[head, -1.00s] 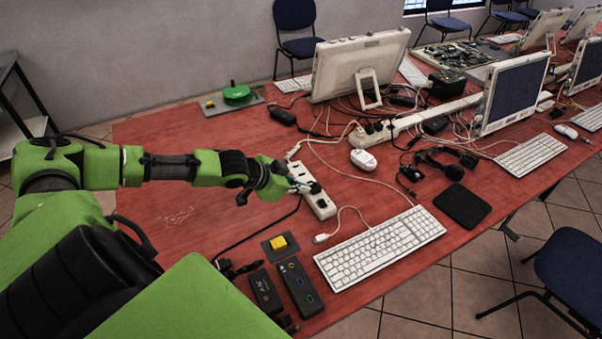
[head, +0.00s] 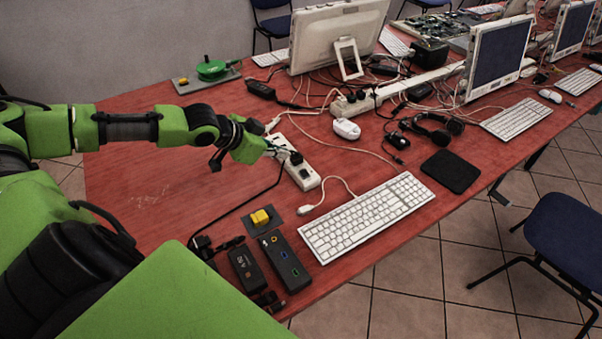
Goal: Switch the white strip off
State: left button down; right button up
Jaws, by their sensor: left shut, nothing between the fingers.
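The white strip (head: 306,179) lies on the red table, running from behind my left gripper toward the near right. A black plug sits in it, with a black cable leading off toward the front left. My left gripper (head: 284,152) is shut and empty, at the strip's upper part beside the black plug. Whether its fingertips touch the strip cannot be told. The strip's switch cannot be made out, and the gripper covers part of the strip. My right gripper is not in view.
A white keyboard (head: 367,216) and a white mouse (head: 346,128) lie right of the strip. A yellow block (head: 260,217) on a dark plate and a black hub (head: 285,261) are in front. Monitors and tangled cables fill the back.

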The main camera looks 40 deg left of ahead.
pick_arm(q)
jog(key=shift+r, duration=0.1)
jog(key=p, duration=0.1)
send_over(305, 173)
jog(key=s, duration=0.2)
notch_tip(305, 173, down, 6)
jog(key=shift+a+f, duration=0.15)
jog(key=shift+f, duration=0.05)
jog(key=f, duration=0.3)
jog(key=shift+w+a+f+p, duration=0.2)
jog(key=shift+w+f+p, duration=0.1)
jog(key=shift+w+p, duration=0.05)
jog(key=shift+a+f, duration=0.1)
jog(key=shift+f, duration=0.4)
